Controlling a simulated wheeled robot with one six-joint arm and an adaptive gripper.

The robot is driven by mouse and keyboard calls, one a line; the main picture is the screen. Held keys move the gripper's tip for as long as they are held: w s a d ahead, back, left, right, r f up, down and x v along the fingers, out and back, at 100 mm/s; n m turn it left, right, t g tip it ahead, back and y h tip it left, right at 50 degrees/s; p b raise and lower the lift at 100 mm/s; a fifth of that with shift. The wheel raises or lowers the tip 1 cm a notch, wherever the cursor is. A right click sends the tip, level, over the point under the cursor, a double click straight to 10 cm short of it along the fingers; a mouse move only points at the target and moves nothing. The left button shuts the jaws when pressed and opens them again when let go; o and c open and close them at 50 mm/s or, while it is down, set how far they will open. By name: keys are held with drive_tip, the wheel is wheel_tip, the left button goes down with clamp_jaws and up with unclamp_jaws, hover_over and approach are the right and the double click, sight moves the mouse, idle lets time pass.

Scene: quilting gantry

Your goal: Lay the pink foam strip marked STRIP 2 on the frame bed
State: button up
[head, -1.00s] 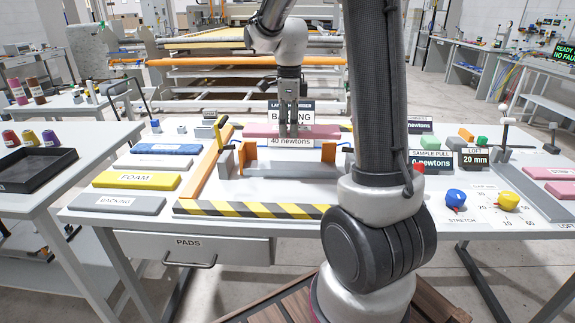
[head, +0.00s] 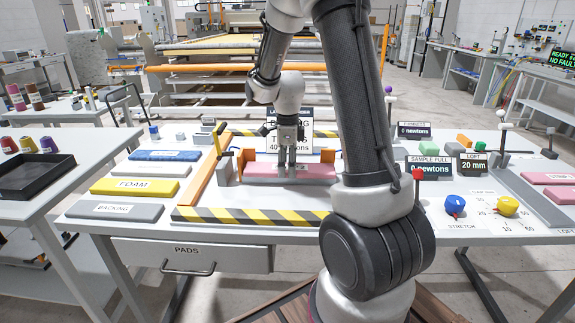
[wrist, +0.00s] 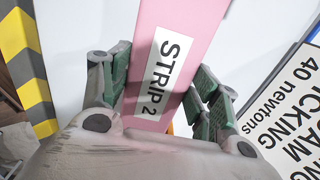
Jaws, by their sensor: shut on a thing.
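The pink foam strip (head: 318,172) lies lengthwise left to right, low inside the frame bed (head: 240,196). Its STRIP 2 label shows in the wrist view on the strip (wrist: 185,25). My gripper (head: 286,174) points down and is shut on the strip near its middle; in the wrist view, its green-padded fingers (wrist: 158,92) stand on either side of the strip. The head view does not settle whether the strip's underside touches the bed. The fingers and my arm hide part of the strip and the right side of the bed.
An orange rail (head: 203,178) and a yellow-black striped bar (head: 250,215) edge the bed. A sign (head: 300,118) stands behind it, reading 40 newtons. Foam (head: 135,186) and backing (head: 115,211) pads lie left; knobs (head: 455,202) and force displays (head: 428,167) are right.

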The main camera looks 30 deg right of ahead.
sight(287, 167)
drive_tip(key=shift+f, duration=0.15)
drive_tip(key=o, duration=0.8)
drive_tip(key=shift+c, duration=0.2)
wheel_tip(287, 167, up, 12)
drive_tip(key=s+a+r+n+t, duration=0.2)
drive_tip(key=s+r+n, duration=0.1)
drive_tip(key=s+n, duration=0.9)
drive_tip(key=s+a+r+n+t, duration=0.2)
drive_tip(key=s+a+r+n, duration=0.1)
drive_tip(key=s+n, duration=0.8)
drive_tip(key=shift+s+r+n, duration=0.35)
drive_tip(key=shift+r+n, duration=0.05)
drive_tip(key=shift+n, duration=0.5)
